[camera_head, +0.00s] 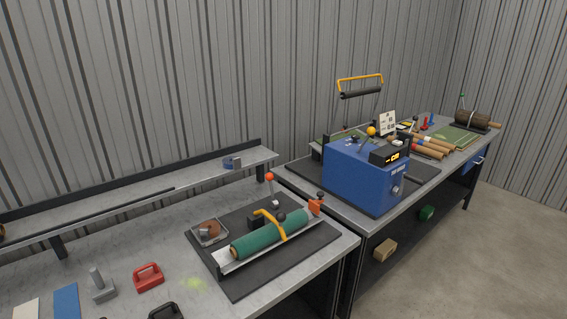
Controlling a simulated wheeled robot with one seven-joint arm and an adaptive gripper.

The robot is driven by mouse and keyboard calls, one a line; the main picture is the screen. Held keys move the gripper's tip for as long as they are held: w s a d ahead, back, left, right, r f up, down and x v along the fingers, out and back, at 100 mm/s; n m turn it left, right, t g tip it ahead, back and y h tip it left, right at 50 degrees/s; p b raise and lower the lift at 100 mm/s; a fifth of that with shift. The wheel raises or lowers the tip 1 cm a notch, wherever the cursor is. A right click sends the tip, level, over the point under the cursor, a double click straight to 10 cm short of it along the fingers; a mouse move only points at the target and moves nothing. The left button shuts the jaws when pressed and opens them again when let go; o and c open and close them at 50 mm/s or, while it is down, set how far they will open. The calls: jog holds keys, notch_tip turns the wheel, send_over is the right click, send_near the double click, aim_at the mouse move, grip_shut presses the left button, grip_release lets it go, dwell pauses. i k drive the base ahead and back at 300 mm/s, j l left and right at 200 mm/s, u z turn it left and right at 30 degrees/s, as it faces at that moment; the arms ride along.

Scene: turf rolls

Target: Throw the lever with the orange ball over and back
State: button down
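A lever with an orange-red ball (269,177) stands near the back edge of the dark mat on the near bench. Its thin rod rises about upright from beside a small black block. A second lever with a yellow-orange ball (371,131) stands on top of the blue machine (360,180) on the far bench. Its rod leans, with the ball at the upper right. My gripper is not in view, and nothing touches either ball.
A green roll (262,238) lies in a metal trough under a yellow clamp handle. A clear tray (208,233) is left of it. A red-handled block (148,277) and a grey weight (100,288) stand at the front left. A rail shelf (130,192) runs behind; open floor is at right.

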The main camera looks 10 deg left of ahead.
aim_at(274, 204)
jog(key=i+u, duration=0.35)
jog(key=i, duration=1.15)
